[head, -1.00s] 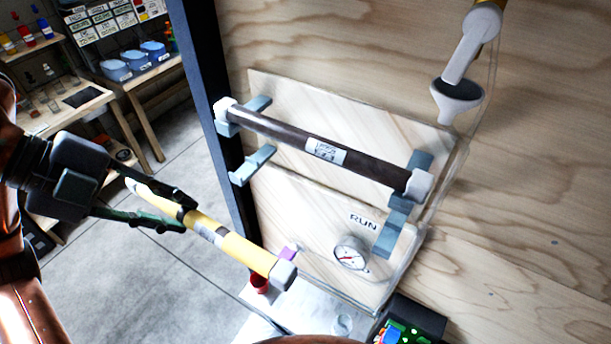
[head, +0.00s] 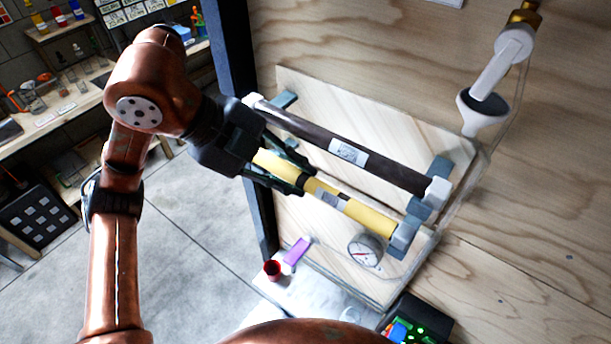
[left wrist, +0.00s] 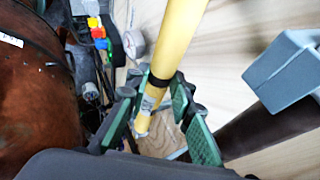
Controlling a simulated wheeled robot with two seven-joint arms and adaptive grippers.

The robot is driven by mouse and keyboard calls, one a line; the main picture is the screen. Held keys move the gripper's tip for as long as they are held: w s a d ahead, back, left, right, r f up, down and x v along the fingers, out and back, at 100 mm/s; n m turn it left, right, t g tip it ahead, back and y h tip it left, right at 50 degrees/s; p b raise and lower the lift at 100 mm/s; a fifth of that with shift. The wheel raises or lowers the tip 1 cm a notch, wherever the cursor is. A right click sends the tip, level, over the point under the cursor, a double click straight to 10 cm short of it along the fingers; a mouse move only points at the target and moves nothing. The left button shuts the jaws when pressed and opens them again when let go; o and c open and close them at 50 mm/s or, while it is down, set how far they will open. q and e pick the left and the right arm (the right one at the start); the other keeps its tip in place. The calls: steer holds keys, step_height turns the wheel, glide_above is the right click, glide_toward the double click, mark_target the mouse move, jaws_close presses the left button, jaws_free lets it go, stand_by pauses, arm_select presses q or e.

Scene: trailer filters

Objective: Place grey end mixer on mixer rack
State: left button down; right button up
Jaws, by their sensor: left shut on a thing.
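The grey end mixer (head: 364,214) is a yellow tube with a dark band, a label and a grey end cap. My left gripper (head: 303,177) is shut on it near its left part. The tube also shows in the left wrist view (left wrist: 177,45), between the green finger pads (left wrist: 165,110). The mixer rack (head: 283,99) is a wooden wall panel with blue-grey brackets. A dark brown tube with white ends (head: 392,171) lies across the upper brackets. The yellow tube is just below it, its grey end at the lower right bracket (head: 396,252); I cannot tell whether they touch. My right gripper is not in view.
A pressure gauge (head: 365,250) sits on the panel below the yellow tube. A white funnel (head: 482,113) hangs at upper right. A red cup (head: 272,270) and a purple block (head: 297,251) are below. A dark post (head: 240,60) stands left of the panel.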

arm_select(q)
steer(key=shift+w+d+f, duration=0.1)
steer(key=shift+d+f, duration=0.1)
steer(key=shift+d, duration=0.35)
steer(key=shift+w+d+f, duration=0.1)
steer(key=shift+d+f, duration=0.1)
steer(key=shift+d, duration=0.35)
steer(key=shift+s+f, duration=0.1)
steer(key=shift+f, duration=0.2)
steer(key=shift+a, duration=0.25)
steer(key=c, duration=2)
jaws_free()
steer(key=shift+d, duration=0.2)
steer(key=shift+o, duration=1.4)
steer(key=shift+a, duration=0.15)
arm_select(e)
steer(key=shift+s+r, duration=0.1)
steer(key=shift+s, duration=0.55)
arm_select(q)
steer(key=shift+r, duration=0.1)
steer(key=v, duration=1.2)
